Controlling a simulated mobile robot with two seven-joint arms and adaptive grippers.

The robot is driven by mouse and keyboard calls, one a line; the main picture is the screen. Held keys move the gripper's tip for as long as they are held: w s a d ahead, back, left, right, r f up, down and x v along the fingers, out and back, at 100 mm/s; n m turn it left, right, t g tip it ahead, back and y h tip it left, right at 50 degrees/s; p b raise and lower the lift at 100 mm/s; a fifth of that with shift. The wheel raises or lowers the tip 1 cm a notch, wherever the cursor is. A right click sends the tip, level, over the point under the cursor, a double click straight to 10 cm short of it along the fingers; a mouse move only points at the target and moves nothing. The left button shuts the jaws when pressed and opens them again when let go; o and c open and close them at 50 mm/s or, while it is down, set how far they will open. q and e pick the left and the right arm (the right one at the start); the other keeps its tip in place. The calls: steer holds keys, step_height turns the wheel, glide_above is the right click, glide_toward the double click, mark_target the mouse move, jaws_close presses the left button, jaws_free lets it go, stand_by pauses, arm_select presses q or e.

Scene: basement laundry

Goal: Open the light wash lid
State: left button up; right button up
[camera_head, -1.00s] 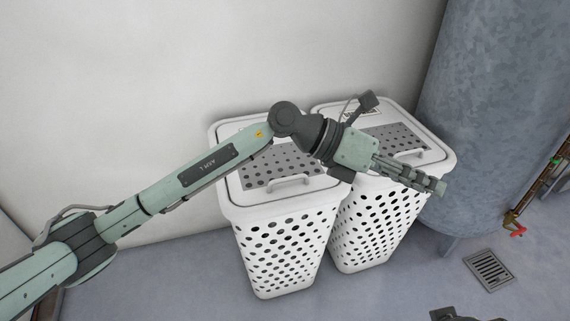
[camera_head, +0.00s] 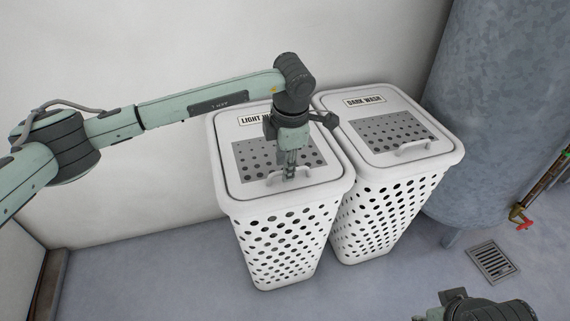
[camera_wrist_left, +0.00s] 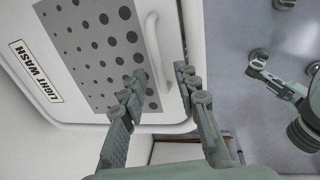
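The light wash lid (camera_head: 233,172) lies flat and closed on the left white hamper (camera_head: 275,245). It has a grey perforated panel, a partly hidden label and a white bar handle (camera_head: 272,182) near its front edge. My left gripper (camera_head: 289,174) points down over the front of this lid, close to the handle. In the left wrist view the left gripper (camera_wrist_left: 158,75) has its fingers apart with nothing between the tips; the handle (camera_wrist_left: 153,45) is just beyond them. I cannot tell if they touch it. My right gripper (camera_wrist_left: 278,82) appears at the right of the wrist view, its opening unclear.
The dark wash hamper (camera_head: 370,225) stands close on the right with its lid (camera_head: 415,130) closed. A grey metal tank (camera_head: 500,100) is right of it. The wall (camera_head: 150,50) is behind.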

arm_select(q)
steer(key=shift+w+f, duration=0.1)
steer(key=shift+f, duration=0.25)
jaws_close()
